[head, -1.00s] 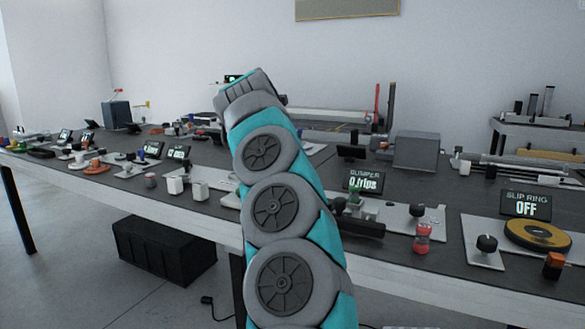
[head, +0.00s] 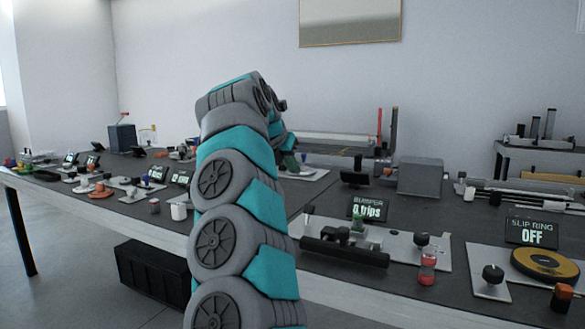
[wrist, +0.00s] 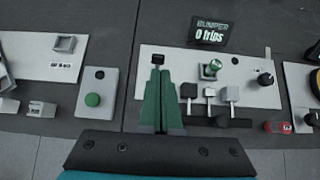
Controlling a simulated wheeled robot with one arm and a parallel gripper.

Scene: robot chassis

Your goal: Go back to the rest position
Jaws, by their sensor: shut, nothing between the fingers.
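My teal and grey arm rises through the middle of the head view and bends over at the top. My gripper (wrist: 160,75) has dark green fingers, closed together with nothing between them in the wrist view. In the head view a dark green part beyond the arm (head: 289,162) looks like the fingers, partly hidden by the arm.
The bumper display (head: 366,208) stands behind its plate, with a black bar (head: 345,251) at the front edge. A green button box (wrist: 96,95) is left of the fingers. The slip ring (head: 545,264) is at right. A black crate (head: 153,277) sits under the bench.

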